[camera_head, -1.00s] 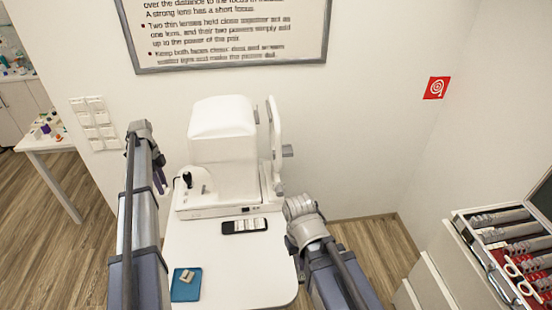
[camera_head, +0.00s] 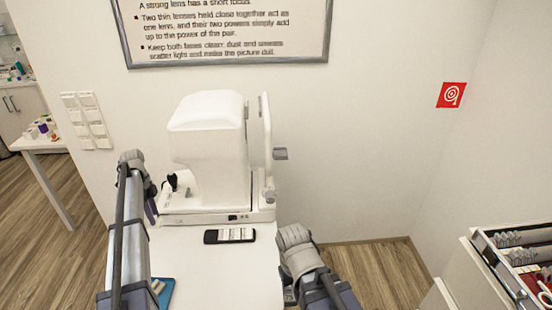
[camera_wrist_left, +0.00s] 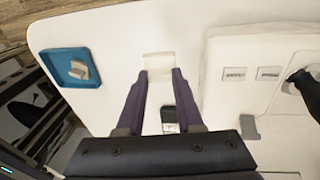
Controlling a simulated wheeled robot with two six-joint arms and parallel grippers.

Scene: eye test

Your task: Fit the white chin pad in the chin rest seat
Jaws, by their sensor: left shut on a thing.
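My left gripper (camera_wrist_left: 159,72) is shut on the white chin pad (camera_wrist_left: 158,62), a small pale block between its purple fingertips in the left wrist view. In the head view the left gripper (camera_head: 151,208) hangs at the left of the white eye-test machine (camera_head: 208,145), and the pad cannot be made out. The upright chin rest frame (camera_head: 266,150) stands at the machine's right side. Its seat is too small to make out clearly. Of my right arm, the grey wrist (camera_head: 295,245) shows right of the table; its fingers are hidden.
A blue tray (camera_wrist_left: 58,56) holds a beige block (camera_wrist_left: 80,70); my left arm partly covers the tray in the head view. A dark flat device (camera_head: 229,236) lies before the machine. A drawer case of lenses (camera_head: 490,255) is at right. The table's front middle is clear.

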